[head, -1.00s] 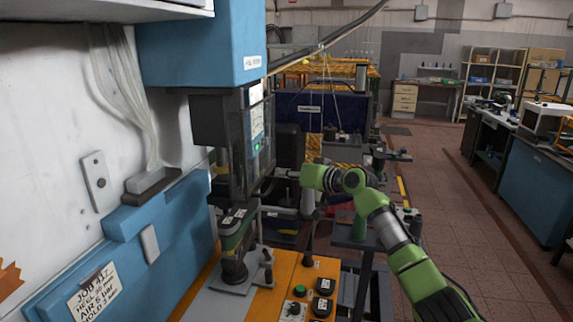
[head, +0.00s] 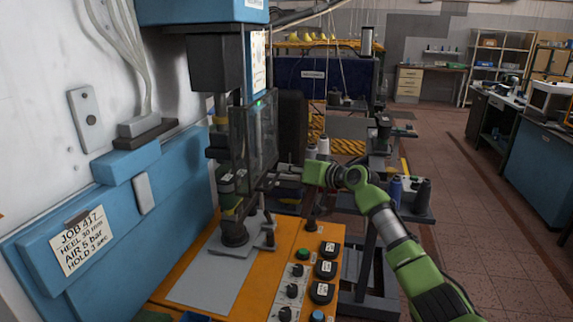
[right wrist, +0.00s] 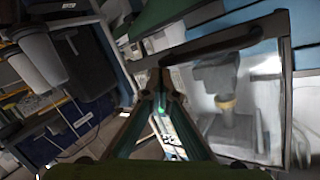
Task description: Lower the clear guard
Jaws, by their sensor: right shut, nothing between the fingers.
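The clear guard (head: 262,132) is a dark-framed see-through panel on the front of the press, to the right of its column in the head view. Its lower edge hangs above the orange bench. In the right wrist view the guard (right wrist: 256,82) fills the right side, tilted, with press parts showing through it. My right gripper (head: 268,181) is shut and empty at the guard's lower edge. Its fingertips (right wrist: 160,88) are close to the dark frame bar in the wrist view; I cannot tell if they touch. My left gripper is not in view.
The press post (head: 235,232) stands on a grey plate below the guard. An orange control panel (head: 267,275) with buttons and knobs lies below my right gripper. A dark stand with spools (head: 423,192) is near my right arm. The tiled floor at right is clear.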

